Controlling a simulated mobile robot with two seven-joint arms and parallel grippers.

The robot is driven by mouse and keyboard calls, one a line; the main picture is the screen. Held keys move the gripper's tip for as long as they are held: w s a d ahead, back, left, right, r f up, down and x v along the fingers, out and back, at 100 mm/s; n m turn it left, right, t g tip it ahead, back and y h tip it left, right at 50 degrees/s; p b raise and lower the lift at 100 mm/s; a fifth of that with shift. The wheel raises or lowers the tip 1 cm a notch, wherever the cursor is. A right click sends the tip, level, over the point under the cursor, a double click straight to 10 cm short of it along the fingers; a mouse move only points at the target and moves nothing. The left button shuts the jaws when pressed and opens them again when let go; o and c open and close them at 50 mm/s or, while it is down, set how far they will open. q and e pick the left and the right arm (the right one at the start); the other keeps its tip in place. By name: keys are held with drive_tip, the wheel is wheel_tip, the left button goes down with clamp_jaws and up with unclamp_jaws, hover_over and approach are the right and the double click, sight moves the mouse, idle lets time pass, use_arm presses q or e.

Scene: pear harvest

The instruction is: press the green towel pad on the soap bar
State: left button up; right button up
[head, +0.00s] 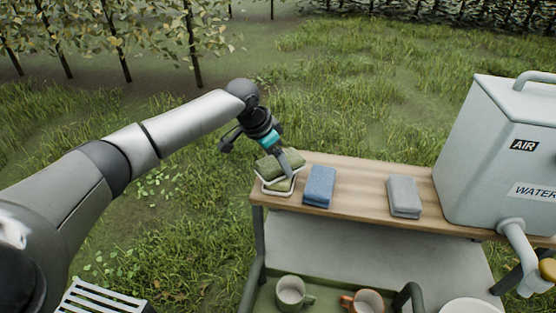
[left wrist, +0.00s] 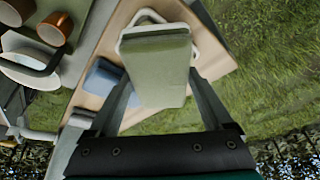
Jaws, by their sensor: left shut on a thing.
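The green towel pad (head: 268,168) is held between the fingers of my left gripper (head: 279,163), at the left end of the wooden shelf. In the left wrist view the pad (left wrist: 160,62) fills the space between the two fingers (left wrist: 160,80). Directly under it is a white-rimmed soap dish (head: 266,189), whose rim also shows in the left wrist view (left wrist: 122,32). A green surface, seemingly the soap bar (head: 284,185), shows in the dish below the pad. The pad hides most of it, and I cannot tell whether they touch. My right gripper is out of view.
A blue folded towel (head: 320,186) lies close to the right of the dish, and a grey one (head: 404,196) farther right. A large water tank (head: 490,165) stands at the shelf's right end. Mugs (head: 293,292) stand in a green tray below.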

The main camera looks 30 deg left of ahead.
use_arm(q)
drive_tip(key=shift+r+p, duration=2.5)
drive_tip(key=shift+p, duration=0.4)
drive_tip(key=shift+r, duration=1)
